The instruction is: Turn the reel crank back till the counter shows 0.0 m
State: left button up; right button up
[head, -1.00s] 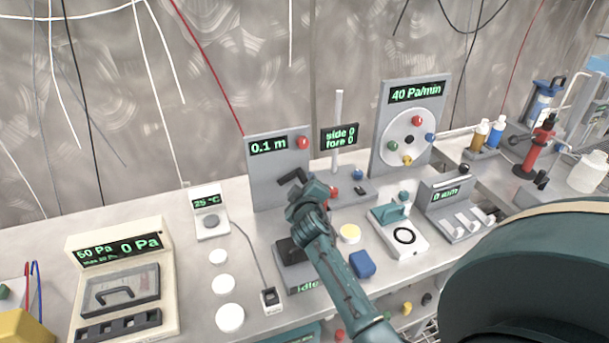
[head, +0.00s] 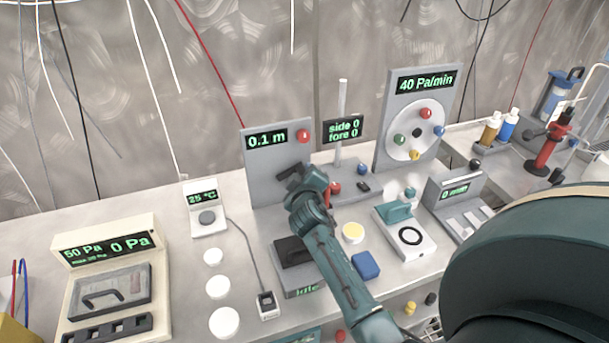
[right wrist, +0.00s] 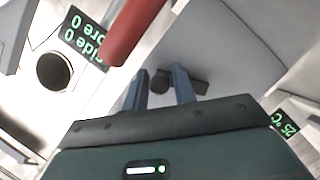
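The reel's grey upright panel (head: 262,180) stands at the back of the bench in the head view. Its counter (head: 267,140) reads 0.1 m in green. A round red knob (head: 303,135) is at the panel's upper right. My right gripper (head: 288,177) is in front of the panel, below the knob. In the right wrist view its two fingers (right wrist: 161,88) are apart, with a dark stub and block beyond or between them; contact cannot be told. A red cylinder (right wrist: 130,32) is close to the camera, outside the fingers. My left gripper is not in view.
The "side 0 fore 0" display (head: 343,130) and its post stand right of the panel. The 40 Pa/min wheel board (head: 384,150) is farther right. A 25 °C unit (head: 208,222) stands left. A blue block (head: 365,265) and yellow disc (head: 353,232) lie beside my right arm.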

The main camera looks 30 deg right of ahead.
grip_shut()
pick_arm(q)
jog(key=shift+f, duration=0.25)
